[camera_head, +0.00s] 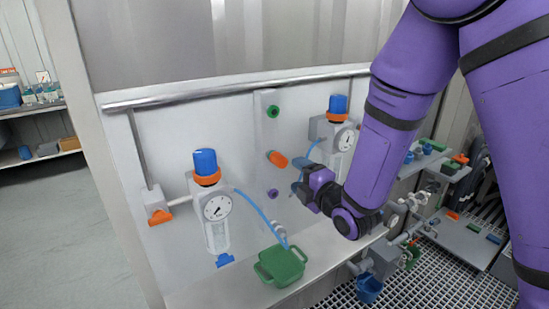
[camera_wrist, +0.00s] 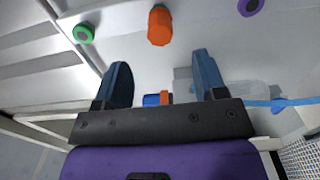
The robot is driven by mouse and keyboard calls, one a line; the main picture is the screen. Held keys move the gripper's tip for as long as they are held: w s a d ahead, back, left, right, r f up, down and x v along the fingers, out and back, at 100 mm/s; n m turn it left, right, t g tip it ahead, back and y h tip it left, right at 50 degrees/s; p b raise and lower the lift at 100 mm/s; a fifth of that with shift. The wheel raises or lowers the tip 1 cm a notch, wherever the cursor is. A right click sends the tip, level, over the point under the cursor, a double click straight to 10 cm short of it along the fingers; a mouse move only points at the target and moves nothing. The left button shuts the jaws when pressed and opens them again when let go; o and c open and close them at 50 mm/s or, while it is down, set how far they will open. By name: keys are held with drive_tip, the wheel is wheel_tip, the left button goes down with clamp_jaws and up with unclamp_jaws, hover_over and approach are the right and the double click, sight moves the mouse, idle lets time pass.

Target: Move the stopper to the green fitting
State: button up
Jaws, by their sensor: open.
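The orange stopper (camera_head: 277,158) sticks out from the middle of a pale vertical strip on the wall panel. The green fitting (camera_head: 272,111) is a ring with a dark centre, above the stopper on the same strip. My gripper (camera_head: 298,175) is open and empty, just right of the stopper and slightly lower in the head view. In the wrist view, the stopper (camera_wrist: 159,25) lies beyond the gap between my fingertips (camera_wrist: 163,70), apart from both. The green fitting (camera_wrist: 83,33) shows to its left there. What the stopper sits on is hidden behind it.
A purple fitting (camera_head: 272,193) is below the stopper. Gauge vessels with blue caps stand left (camera_head: 216,207) and right (camera_head: 343,136) of the strip. A blue tube (camera_head: 258,211) runs down to a green lidded container (camera_head: 281,265) on the ledge. A rail (camera_head: 210,92) runs above.

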sight(284, 164)
drive_tip(key=shift+w, duration=0.1)
drive_tip(key=shift+x, duration=4.45)
drive_tip(key=shift+c, duration=0.5)
clamp_jaws()
drive_tip(key=shift+v, duration=3)
